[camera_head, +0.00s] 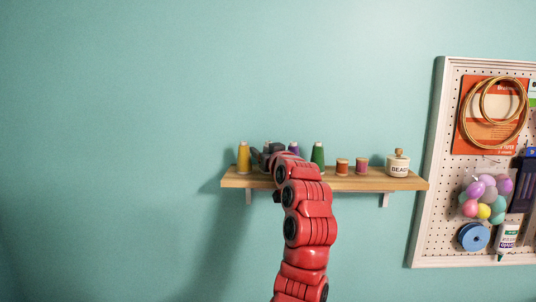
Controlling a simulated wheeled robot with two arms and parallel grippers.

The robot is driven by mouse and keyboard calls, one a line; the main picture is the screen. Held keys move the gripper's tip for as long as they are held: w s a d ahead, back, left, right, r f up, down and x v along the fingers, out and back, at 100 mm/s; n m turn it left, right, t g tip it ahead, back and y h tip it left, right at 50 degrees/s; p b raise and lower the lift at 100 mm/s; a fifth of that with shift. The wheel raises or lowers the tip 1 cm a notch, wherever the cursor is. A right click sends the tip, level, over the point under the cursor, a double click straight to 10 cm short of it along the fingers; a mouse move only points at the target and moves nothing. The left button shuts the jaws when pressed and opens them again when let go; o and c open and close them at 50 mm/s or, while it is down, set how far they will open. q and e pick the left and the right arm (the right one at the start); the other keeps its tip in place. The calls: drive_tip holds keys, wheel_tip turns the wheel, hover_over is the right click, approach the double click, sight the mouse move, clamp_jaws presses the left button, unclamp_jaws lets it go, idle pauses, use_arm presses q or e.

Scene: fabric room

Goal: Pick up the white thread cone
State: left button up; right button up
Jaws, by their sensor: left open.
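My left gripper (263,157) is at the left part of the wooden wall shelf (400,184), among the thread cones. It is open, with its fingers pointing left and away from me, close to the yellow cone (243,157). I cannot make out a white thread cone; the gripper and wrist cover part of the row between the yellow cone and the green cone (318,156). The top of a purple cone (294,147) shows behind my wrist. I cannot tell whether anything is between the fingers. My right gripper is out of view.
Right of the green cone stand an orange-red spool (342,167), a pink spool (361,166) and a white bead jar (398,166). A white-framed pegboard (449,170) hangs at the right. The wall above the shelf is clear.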

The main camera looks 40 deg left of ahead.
use_arm(q)
drive_tip(key=shift+d, duration=0.2)
drive_tip(key=shift+c, duration=0.7)
drive_tip(key=shift+a, duration=0.1)
clamp_jaws()
drive_tip(key=shift+r+b, duration=0.55)
drive_tip(key=shift+b, duration=0.2)
wheel_tip(320, 180, up, 2)
drive_tip(key=shift+r+b, duration=0.1)
drive_tip(key=shift+b, duration=0.9)
drive_tip(key=r+b+v, duration=0.1)
drive_tip(key=b+v, duration=0.6)
drive_tip(key=v, duration=0.9)
drive_tip(key=shift+s+r, duration=0.15)
drive_tip(key=shift+r, duration=0.2)
